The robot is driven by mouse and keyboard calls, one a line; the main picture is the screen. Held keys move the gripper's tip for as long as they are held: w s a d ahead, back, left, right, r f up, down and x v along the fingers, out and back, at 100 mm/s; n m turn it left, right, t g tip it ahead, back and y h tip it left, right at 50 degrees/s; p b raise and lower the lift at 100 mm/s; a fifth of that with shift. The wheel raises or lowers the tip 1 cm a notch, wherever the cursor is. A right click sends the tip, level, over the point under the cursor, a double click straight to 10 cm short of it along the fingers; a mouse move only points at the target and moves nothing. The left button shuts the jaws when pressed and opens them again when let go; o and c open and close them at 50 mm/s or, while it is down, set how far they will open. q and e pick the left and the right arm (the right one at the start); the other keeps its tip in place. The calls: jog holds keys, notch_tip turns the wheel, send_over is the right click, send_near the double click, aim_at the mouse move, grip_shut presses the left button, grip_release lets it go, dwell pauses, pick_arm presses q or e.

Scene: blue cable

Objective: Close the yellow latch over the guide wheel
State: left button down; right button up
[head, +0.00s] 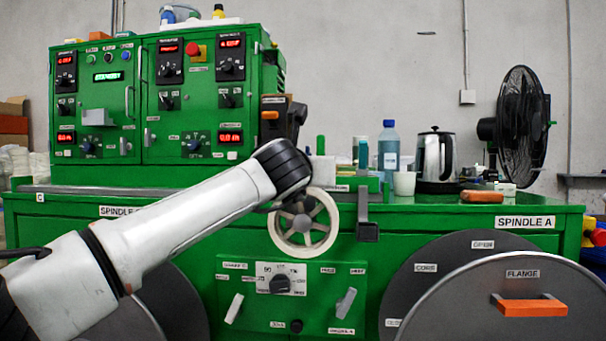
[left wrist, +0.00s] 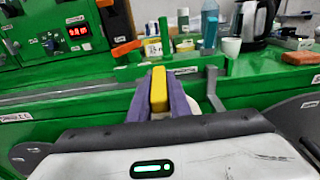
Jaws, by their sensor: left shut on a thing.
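The yellow latch (left wrist: 158,92) stands upright between the two purple fingers of my left gripper (left wrist: 159,84) in the left wrist view. The gripper is shut on it. In the head view my left arm reaches in from the left, and its dark wrist (head: 283,168) hides the fingers and the latch. The guide wheel (head: 304,223), a pale rim with grey spokes, is just below and right of that wrist on the front of the green machine. My right gripper is in neither view.
A grey bracket (head: 366,215) hangs right of the wheel. A control panel (head: 290,292) with a knob is below. On the bench behind are a blue bottle (head: 388,152), a white cup (head: 404,183), a kettle (head: 436,158) and a black fan (head: 520,125).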

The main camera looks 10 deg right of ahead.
pick_arm(q)
jog(key=c, duration=1.6)
grip_release()
jog(key=shift+c, duration=0.2)
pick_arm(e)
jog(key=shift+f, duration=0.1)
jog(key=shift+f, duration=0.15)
